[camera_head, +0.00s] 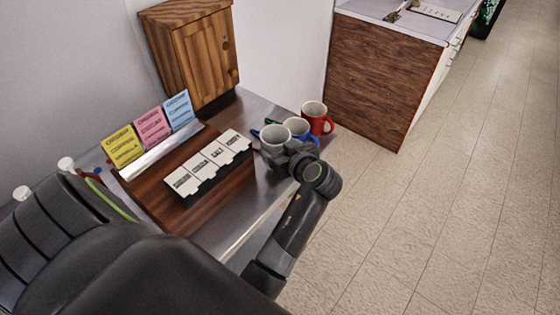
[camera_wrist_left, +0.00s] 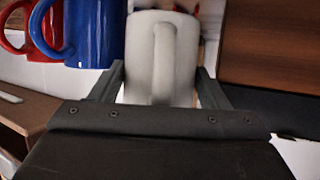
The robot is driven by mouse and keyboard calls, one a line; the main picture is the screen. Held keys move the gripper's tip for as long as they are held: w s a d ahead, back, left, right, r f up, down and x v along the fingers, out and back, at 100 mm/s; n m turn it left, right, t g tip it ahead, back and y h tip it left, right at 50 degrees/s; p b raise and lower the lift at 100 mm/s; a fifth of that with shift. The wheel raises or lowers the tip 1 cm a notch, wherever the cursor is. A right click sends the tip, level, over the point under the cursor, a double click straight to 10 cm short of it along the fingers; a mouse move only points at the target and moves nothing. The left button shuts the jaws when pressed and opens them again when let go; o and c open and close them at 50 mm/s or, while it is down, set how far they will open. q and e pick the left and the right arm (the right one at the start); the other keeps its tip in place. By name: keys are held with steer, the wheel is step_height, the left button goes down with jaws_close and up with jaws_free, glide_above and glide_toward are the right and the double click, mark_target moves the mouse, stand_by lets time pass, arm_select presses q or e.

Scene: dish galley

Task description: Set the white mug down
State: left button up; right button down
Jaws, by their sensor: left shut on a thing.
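The white mug (camera_head: 273,140) is in the head view near the right end of the steel counter (camera_head: 250,205). It also shows in the left wrist view (camera_wrist_left: 143,60), between my gripper's fingers with its handle toward the camera. My left gripper (camera_head: 287,153) is shut on it; the fingers also show in the left wrist view (camera_wrist_left: 160,88). Whether the mug's base touches the counter cannot be told. A blue mug (camera_head: 300,128) stands close beside it, and a red mug (camera_head: 317,117) is beyond that. My right gripper is not in view.
A wooden board (camera_head: 165,203) carries a rack with white labels (camera_head: 208,163) left of the mugs. Pink (camera_head: 152,128), yellow and blue cards stand behind it. A wooden cabinet (camera_head: 195,55) is at the back. Open floor (camera_head: 400,220) lies to the right.

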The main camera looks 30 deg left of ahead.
arm_select(q)
steer(key=shift+f+b, duration=1.2)
steer(key=shift+f, duration=0.55)
steer(key=shift+f, duration=0.1)
steer(key=o, duration=0.9)
steer(key=shift+o, duration=0.2)
